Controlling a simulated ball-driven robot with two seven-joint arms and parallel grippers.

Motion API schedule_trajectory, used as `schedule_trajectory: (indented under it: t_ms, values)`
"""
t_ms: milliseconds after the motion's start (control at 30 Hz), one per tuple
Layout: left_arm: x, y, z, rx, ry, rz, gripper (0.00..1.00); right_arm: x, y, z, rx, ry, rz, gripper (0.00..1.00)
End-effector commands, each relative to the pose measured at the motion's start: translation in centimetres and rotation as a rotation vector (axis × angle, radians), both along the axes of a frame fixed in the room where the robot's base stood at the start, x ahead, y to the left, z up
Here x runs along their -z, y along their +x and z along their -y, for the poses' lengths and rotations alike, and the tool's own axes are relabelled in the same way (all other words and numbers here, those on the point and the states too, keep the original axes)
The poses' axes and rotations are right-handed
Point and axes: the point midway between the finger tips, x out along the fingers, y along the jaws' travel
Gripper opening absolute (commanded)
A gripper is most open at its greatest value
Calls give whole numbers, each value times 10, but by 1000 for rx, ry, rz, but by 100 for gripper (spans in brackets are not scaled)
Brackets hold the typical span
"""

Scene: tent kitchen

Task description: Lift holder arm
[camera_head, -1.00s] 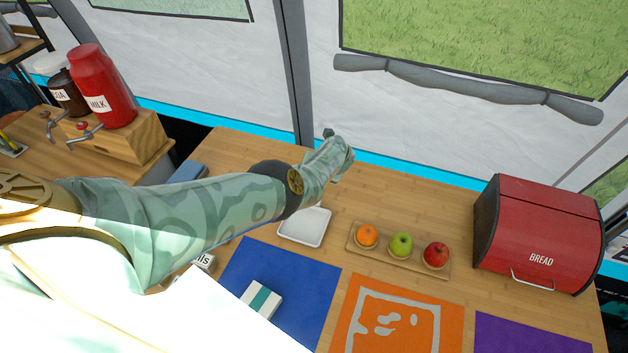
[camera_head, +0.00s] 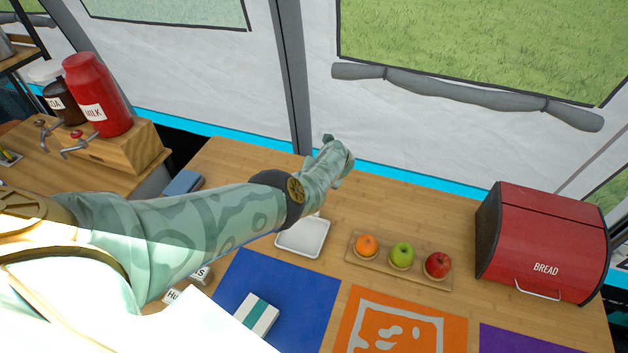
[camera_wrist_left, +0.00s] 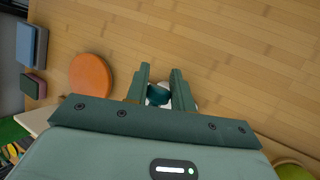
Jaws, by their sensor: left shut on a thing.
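My left arm reaches in from the left in the head view, and its gripper (camera_head: 329,141) is over the far part of the wooden table, near the tent wall. The arm hides what the jaws hold there. In the left wrist view the gripper (camera_wrist_left: 160,72) is shut on a small teal-and-white piece (camera_wrist_left: 158,95), mostly hidden between the fingers. I cannot tell for sure whether this is the holder arm; no whole holder is recognisable. My right gripper is not in view.
A white tray (camera_head: 302,237) lies beside my arm. A wooden board (camera_head: 420,273) holds an orange, a green apple and a red apple. A red bread box (camera_head: 545,240) stands at right. A red milk dispenser (camera_head: 97,95) is at left. An orange disc (camera_wrist_left: 91,75) lies near the gripper.

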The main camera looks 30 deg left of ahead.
Motion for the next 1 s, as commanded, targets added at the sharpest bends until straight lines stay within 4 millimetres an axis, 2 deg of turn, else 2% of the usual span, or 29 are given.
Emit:
schedule_trajectory:
  t_ms: [33,967,1000]
  values:
    - [5,-2,5,2,-10,-6,0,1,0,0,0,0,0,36]
    - [8,-5,8,2,-17,-12,0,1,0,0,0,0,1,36]
    - [8,-5,8,1,-17,-12,27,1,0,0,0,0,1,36]
